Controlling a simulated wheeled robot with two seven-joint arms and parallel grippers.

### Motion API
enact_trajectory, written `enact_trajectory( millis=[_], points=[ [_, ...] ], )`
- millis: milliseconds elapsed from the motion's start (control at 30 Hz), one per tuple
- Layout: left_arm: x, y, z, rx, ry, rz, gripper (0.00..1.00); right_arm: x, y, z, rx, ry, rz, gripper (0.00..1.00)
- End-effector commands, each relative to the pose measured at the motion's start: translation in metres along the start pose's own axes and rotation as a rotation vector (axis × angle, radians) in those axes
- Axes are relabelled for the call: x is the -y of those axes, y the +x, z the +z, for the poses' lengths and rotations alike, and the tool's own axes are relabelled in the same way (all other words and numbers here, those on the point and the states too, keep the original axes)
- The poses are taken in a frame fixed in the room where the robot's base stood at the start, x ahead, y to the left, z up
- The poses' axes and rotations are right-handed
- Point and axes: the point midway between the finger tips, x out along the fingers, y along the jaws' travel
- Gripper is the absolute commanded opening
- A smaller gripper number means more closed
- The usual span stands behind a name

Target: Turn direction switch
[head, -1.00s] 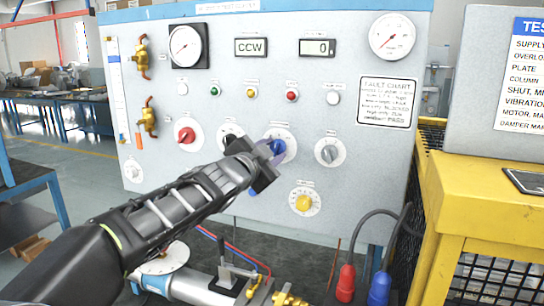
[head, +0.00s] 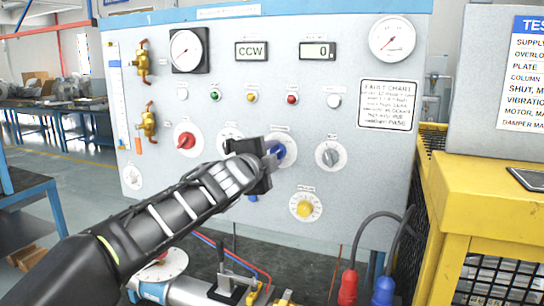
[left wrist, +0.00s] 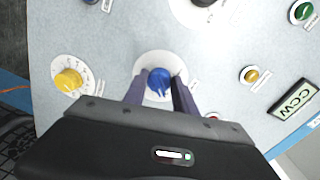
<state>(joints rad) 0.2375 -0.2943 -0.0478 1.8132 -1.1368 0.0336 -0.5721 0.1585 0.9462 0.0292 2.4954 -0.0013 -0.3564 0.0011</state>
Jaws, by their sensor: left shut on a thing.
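A blue knob (head: 283,151) on a round white plate sits on the grey panel, right of a partly hidden dark knob. It also shows in the left wrist view (left wrist: 159,80), between the two fingers. My left gripper (head: 273,153) is at the panel front, shut on the blue knob, and hides part of it in the head view. The knob's label is too small to read. A display (head: 251,51) on the panel reads CCW. My right gripper is not in view.
A red knob (head: 186,141), a grey knob (head: 330,155) and a yellow knob (head: 304,208) are close around. A second display (head: 318,51) reads 0. Brass valves (head: 148,122) stick out at the left. A yellow frame (head: 480,200) stands at the right.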

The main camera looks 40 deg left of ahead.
Motion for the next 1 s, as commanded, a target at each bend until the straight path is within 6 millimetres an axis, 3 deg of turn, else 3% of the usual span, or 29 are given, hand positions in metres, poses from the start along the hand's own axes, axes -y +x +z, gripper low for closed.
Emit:
enact_trajectory(
  millis=[300,333,567,867,1000],
  points=[
    [-0.001,0.0,0.0,0.0,0.005,0.002,0.0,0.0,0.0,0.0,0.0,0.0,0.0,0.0],
    [-0.001,0.0,0.0,0.0,0.004,0.002,0.34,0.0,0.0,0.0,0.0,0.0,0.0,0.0],
    [-0.001,0.0,0.0,0.0,0.003,0.001,0.53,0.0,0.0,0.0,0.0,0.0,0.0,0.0],
    [0.0,-0.001,0.0,0.0,0.002,0.0,0.55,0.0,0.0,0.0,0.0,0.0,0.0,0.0],
    [0.001,-0.011,0.0,0.0,0.001,-0.001,0.55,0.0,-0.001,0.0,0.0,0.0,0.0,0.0]
  ],
)
